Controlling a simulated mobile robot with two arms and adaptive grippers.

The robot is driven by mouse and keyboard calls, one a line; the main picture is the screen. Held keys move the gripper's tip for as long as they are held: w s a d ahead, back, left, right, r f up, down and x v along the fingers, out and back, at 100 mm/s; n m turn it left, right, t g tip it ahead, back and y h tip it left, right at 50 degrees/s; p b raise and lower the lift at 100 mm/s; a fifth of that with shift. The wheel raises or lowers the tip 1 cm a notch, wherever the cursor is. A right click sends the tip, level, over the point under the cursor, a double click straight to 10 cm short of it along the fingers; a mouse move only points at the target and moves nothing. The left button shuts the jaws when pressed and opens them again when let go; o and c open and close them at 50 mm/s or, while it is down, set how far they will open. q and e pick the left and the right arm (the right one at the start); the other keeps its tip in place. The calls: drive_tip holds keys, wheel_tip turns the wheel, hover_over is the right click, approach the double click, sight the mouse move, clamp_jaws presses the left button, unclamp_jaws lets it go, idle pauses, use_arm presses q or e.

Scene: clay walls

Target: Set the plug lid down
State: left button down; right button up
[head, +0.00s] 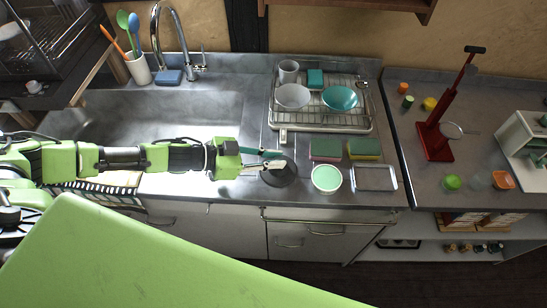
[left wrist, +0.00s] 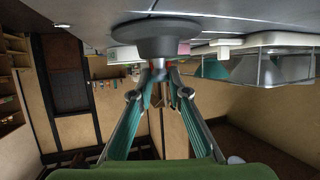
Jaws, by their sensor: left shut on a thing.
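The plug lid is a dark grey disc (head: 282,175) with a knob, over the counter just right of the sink. My left gripper (head: 269,161) is shut on its knob, reaching in from the left. In the left wrist view the disc (left wrist: 157,36) lies flat against or very close to the grey counter, and the fingertips (left wrist: 160,76) close around its knob. I cannot tell whether the disc touches the counter. The fingers partly cover the disc in the head view. My right gripper is not in view.
A mint-green bowl (head: 327,179) stands close right of the lid. Two sponges (head: 325,149) (head: 364,149) and a clear tray (head: 375,177) lie beyond. The dish rack (head: 345,122) stands behind. The sink (head: 150,115) is left; the counter's front edge is near.

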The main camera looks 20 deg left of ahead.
use_arm(q)
drive_tip(key=shift+f, duration=0.15)
drive_tip(key=c, duration=1.9)
unclamp_jaws()
drive_tip(key=shift+s+a+r, duration=0.1)
drive_tip(key=shift+r, duration=0.15)
drive_tip(key=shift+b+v, duration=0.9)
drive_tip(key=shift+v, duration=5)
